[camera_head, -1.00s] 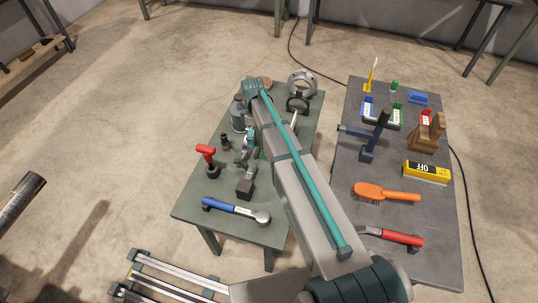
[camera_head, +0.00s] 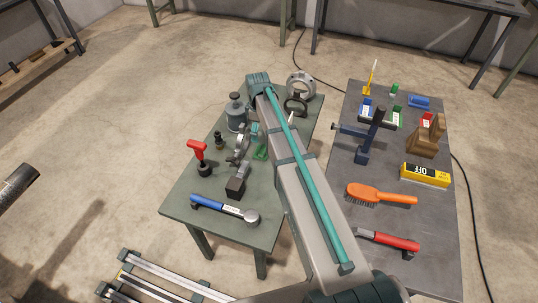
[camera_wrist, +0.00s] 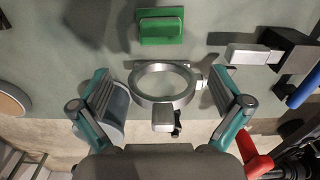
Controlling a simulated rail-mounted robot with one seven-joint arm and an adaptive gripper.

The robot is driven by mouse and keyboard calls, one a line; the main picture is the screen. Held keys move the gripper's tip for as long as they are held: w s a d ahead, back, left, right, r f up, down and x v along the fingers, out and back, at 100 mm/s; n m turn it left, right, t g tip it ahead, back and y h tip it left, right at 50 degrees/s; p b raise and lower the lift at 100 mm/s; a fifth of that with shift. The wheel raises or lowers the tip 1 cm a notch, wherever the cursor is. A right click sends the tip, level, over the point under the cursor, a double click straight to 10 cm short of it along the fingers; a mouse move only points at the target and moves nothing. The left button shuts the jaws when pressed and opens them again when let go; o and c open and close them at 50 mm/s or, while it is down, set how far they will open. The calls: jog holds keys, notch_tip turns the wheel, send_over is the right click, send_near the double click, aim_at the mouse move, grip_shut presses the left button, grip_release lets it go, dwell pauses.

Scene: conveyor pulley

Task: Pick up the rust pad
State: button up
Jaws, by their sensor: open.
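Nothing is plainly marked as the rust pad. A green block-shaped pad with a raised grip (camera_wrist: 160,26) lies on the green-grey table at the top middle of the wrist view. It shows small beside my arm in the head view (camera_head: 261,153). A brown round disc (camera_wrist: 12,102) is cut off at the left edge of the wrist view. My gripper (camera_wrist: 160,78) is open and empty, with its teal fingers wide apart. The green pad lies beyond the fingertips, apart from them. In the head view my arm hides most of the gripper.
A metal ring clamp (camera_wrist: 163,84) and a grey canister (camera_wrist: 115,105) are close to the fingers. A red-handled tool (camera_head: 198,156), a dark block (camera_head: 236,187) and a blue-handled wrench (camera_head: 224,208) lie nearer. The right table (camera_head: 348,225) holds several tools.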

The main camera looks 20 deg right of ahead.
jog(key=shift+s+d+f, duration=0.3)
jog(key=shift+d+f, duration=0.05)
jog(key=shift+d, duration=0.1)
send_over(262, 148)
notch_tip(262, 148, down, 5)
jog(key=shift+a+r+p, duration=0.1)
jog(key=shift+p, duration=0.3)
jog(key=shift+f+p, duration=0.7)
jog(key=shift+f, duration=2)
jog(key=shift+s, duration=0.1)
jog(key=shift+c, duration=0.2)
jog(key=c, duration=1.3)
jog(key=shift+o, duration=0.2)
jog(key=shift+r, duration=0.15)
